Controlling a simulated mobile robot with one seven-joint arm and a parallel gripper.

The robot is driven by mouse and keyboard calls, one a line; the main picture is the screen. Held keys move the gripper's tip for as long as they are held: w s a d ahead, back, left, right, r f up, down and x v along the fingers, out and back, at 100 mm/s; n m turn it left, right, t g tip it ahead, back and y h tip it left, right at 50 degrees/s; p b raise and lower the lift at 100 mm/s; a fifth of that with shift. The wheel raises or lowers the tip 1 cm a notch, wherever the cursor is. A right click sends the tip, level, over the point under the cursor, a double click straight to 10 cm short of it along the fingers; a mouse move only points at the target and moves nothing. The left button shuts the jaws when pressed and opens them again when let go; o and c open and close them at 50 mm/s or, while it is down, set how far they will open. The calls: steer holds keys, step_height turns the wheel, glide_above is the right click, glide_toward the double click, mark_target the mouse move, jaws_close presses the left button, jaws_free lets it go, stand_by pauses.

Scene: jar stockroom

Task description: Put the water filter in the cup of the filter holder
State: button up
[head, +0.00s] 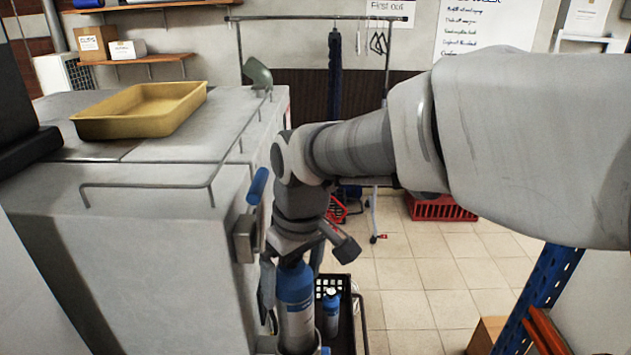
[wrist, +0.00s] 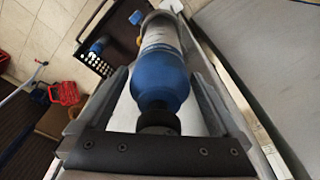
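The water filter (head: 296,308), a cylinder with a blue shoulder and grey body, stands upright beside the grey cabinet. My gripper (head: 293,272) points down over its top. In the wrist view, the filter (wrist: 158,72) and its black neck lie between my two fingers (wrist: 160,80), which are close on both sides; I cannot tell if they touch it. The filter's lower end is at the round grey cup of the filter holder (wrist: 172,5), at the top of the wrist view. How deep it sits in the cup is unclear.
A black crate (head: 348,335) with a small blue bottle (head: 331,312) stands just right of the filter. The cabinet (head: 140,260) closes off the left and carries a yellow tray (head: 142,110). A red basket (head: 440,208) stands farther back; tiled floor is free at centre right.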

steer(key=shift+r, duration=0.1)
steer(key=r, duration=0.7)
steer(key=s+d+r, duration=0.1)
steer(key=r, duration=0.3)
steer(key=shift+s+d+r, duration=0.1)
steer(key=shift+r, duration=0.2)
steer(key=shift+s+d+r, duration=0.1)
steer(key=shift+d+r, duration=0.05)
steer(key=shift+d, duration=0.05)
steer(key=s+d+f+m+t, duration=0.1)
steer(key=s+d+f+m, duration=0.1)
steer(key=d, duration=0.3)
steer(key=s+d+f+m+t, duration=0.2)
steer(key=s+d+m, duration=0.2)
steer(key=d, duration=0.2)
steer(key=s+d+f+m+t+h, duration=0.1)
steer(key=s+d+f+m, duration=0.2)
steer(key=d, duration=0.3)
steer(key=shift+s+d, duration=0.2)
steer(key=shift+s, duration=0.05)
steer(key=shift+c, duration=0.3)
